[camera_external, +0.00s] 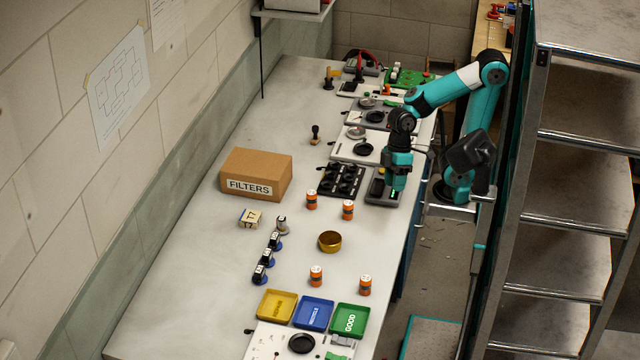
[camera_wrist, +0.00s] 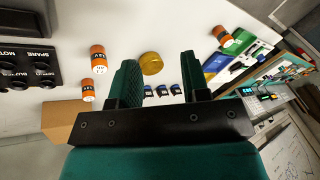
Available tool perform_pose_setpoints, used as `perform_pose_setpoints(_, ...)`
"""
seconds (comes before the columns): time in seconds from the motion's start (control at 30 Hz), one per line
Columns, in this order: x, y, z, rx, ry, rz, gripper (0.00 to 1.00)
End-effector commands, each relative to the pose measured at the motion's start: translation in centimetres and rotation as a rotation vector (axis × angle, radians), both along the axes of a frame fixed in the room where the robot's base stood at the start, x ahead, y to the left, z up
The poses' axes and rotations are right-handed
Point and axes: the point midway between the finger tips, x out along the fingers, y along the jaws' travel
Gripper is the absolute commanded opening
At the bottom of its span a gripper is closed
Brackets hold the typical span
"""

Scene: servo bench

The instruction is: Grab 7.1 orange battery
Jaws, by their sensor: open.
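Several orange batteries with dark bands and white tops stand on the bench. In the external view two are near the middle, a left one (camera_external: 311,199) and a right one (camera_external: 348,209); two are nearer the trays, a left one (camera_external: 316,275) and a right one (camera_external: 365,284). The wrist view shows a large battery (camera_wrist: 97,58), a smaller one (camera_wrist: 88,92) and one at the upper right (camera_wrist: 222,36). Their printed numbers are too small to read surely. My gripper (camera_external: 395,188) is open and empty above the bench's right side; its fingers (camera_wrist: 157,68) show nothing gripped.
A brass bowl (camera_external: 330,241) stands among the batteries. A FILTERS box (camera_external: 256,175), a black holder (camera_external: 341,179) and small dark-blue items (camera_external: 263,268) are around. Yellow (camera_external: 277,305), blue (camera_external: 314,313) and green (camera_external: 350,319) trays lie at the near end. Shelving (camera_external: 575,215) stands right.

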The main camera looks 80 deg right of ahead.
Motion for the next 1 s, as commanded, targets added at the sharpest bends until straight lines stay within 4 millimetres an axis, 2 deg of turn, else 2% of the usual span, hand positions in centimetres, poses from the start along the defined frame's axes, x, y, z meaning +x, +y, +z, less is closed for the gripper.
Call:
perform_pose_setpoints(0.47,0.0,0.0,0.0,0.0,0.0,0.0,0.43)
perform_pose_setpoints(0.57,0.0,0.0,0.0,0.0,0.0,0.0,0.63)
perform_pose_setpoints(0.87,0.1,0.0,0.1,-0.002,-0.004,0.01,0.64)
perform_pose_setpoints(1.0,1.8,-0.3,0.7,-0.039,-0.051,0.139,0.64)
